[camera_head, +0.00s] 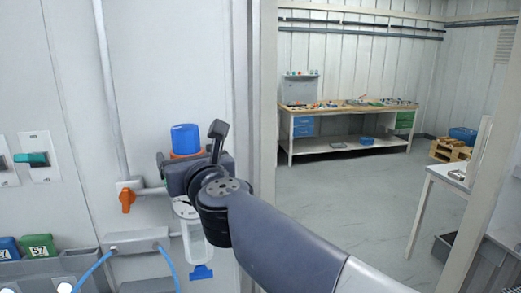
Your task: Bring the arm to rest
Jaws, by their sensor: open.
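My arm reaches in from the lower right, and its dark wrist stands in front of the wall panel at left of centre. My gripper (184,174) is open at the end of it, close to a membrane vessel (194,236). The vessel is upright, with a blue cap (185,139) above an orange ring, a clear body and a blue piece at its lower end. My gripper and wrist cover the vessel's upper middle. I cannot tell whether the fingers touch it.
An orange valve handle (127,200) on a pipe is left of the vessel. A grey box (135,241) with blue hoses sits below it. Green and blue numbered blocks (38,246) are at lower left. A door frame stands right of my wrist; open floor (345,195) and a workbench (345,106) lie beyond.

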